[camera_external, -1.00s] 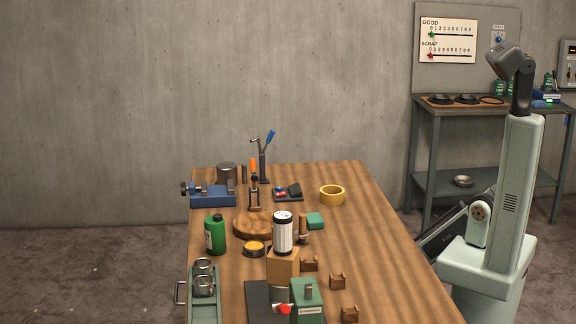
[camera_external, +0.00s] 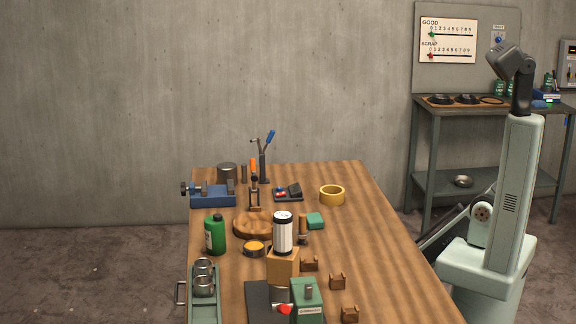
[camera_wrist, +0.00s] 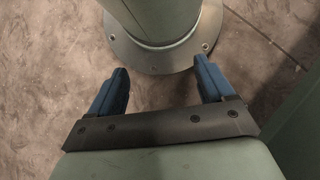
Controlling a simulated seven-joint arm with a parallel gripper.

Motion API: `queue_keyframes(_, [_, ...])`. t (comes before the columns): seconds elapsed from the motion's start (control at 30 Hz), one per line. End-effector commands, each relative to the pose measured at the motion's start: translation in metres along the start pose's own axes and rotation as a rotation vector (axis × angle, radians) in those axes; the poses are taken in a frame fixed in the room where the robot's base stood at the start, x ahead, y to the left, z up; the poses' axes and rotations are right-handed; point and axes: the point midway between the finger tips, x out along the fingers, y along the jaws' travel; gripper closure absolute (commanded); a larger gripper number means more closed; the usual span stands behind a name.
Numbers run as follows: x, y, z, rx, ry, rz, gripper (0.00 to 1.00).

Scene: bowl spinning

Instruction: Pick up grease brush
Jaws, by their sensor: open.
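My gripper (camera_wrist: 161,68) shows in the wrist view with its two blue fingers spread apart and nothing between them. It faces down toward the floor and a round bolted metal foot, away from the table. In the external view I cannot make out the fingers. I cannot surely tell which thing is the grease brush. A small upright tool with a wooden handle (camera_external: 303,222) stands on the table behind the white cylinder, and a holder (camera_external: 262,168) at the far end carries tools with blue and orange parts. My gripper is far from both.
The wooden table (camera_external: 385,265) also bears a green bottle (camera_external: 215,236), a yellow tape roll (camera_external: 332,195), a blue vise (camera_external: 210,196), a round wooden board (camera_external: 246,229) and a yellow-topped tin (camera_external: 254,248). Its right side is mostly clear. A shelf unit (camera_external: 420,150) stands behind my arm.

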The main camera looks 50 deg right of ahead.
Motion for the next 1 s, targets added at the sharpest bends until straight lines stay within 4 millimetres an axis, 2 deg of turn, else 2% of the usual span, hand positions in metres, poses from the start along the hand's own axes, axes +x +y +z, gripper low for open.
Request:
queue_keyframes(0.03, [0.0,0.0,0.0,0.0,0.0,0.0,0.2])
queue_keyframes(0.33, [0.0,0.0,0.0,0.0,0.0,0.0,0.49])
queue_keyframes(0.63, [-0.003,0.002,-0.004,-0.005,0.006,0.0,0.5])
queue_keyframes(0.77, [-0.016,0.009,-0.022,-0.033,0.037,-0.001,0.5])
queue_keyframes(1.0, [-0.07,0.048,-0.078,-0.135,0.144,0.02,0.5])
